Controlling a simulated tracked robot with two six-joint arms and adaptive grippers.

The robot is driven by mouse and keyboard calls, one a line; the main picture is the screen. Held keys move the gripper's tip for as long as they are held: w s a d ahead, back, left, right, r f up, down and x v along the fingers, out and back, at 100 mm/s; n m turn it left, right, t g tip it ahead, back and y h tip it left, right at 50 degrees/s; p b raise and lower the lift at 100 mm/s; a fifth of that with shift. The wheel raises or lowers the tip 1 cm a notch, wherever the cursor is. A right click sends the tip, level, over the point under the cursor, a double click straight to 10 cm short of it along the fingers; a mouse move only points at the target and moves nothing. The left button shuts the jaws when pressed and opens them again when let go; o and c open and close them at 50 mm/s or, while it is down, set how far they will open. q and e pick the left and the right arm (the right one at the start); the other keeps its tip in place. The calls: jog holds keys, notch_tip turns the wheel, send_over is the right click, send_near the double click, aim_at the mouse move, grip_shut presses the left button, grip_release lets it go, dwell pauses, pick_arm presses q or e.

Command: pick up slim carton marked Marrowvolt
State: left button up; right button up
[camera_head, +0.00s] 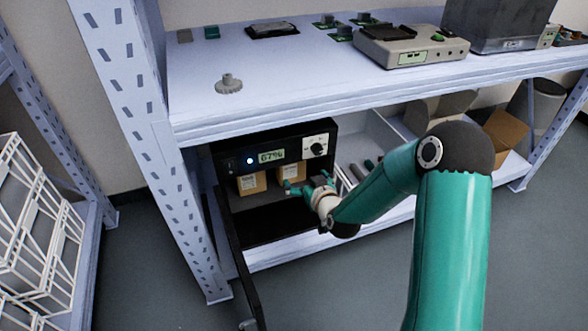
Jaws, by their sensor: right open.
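Two small yellow-tan cartons stand side by side inside an open black cabinet with a lit display: a left carton (251,183) and a right carton (289,173). Their labels are too small to read, so I cannot tell which is marked Marrowvolt. My right gripper (298,187) is open at the cabinet's mouth, in front of the right carton and partly hiding it. I cannot tell whether it touches that carton. My left gripper is out of view.
The black cabinet (228,163) sits on the lower shelf; its door (239,262) hangs open toward me at the left. The upper shelf (290,88) is just above my right arm.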

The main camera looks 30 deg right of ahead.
aim_at(293, 167)
jog(key=b+x, duration=0.1)
jog(key=x, duration=0.5)
jog(key=shift+w+f, duration=0.1)
jog(key=shift+w, duration=0.05)
jog(key=b+x, duration=0.3)
jog(key=x, duration=0.1)
jog(key=shift+w+d+f, duration=0.1)
jog(key=shift+w+f, duration=0.1)
jog(key=shift+w, duration=0.1)
jog(key=shift+w+d, duration=0.1)
jog(key=shift+w, duration=0.2)
jog(key=c, duration=1)
jog(key=shift+r, duration=0.1)
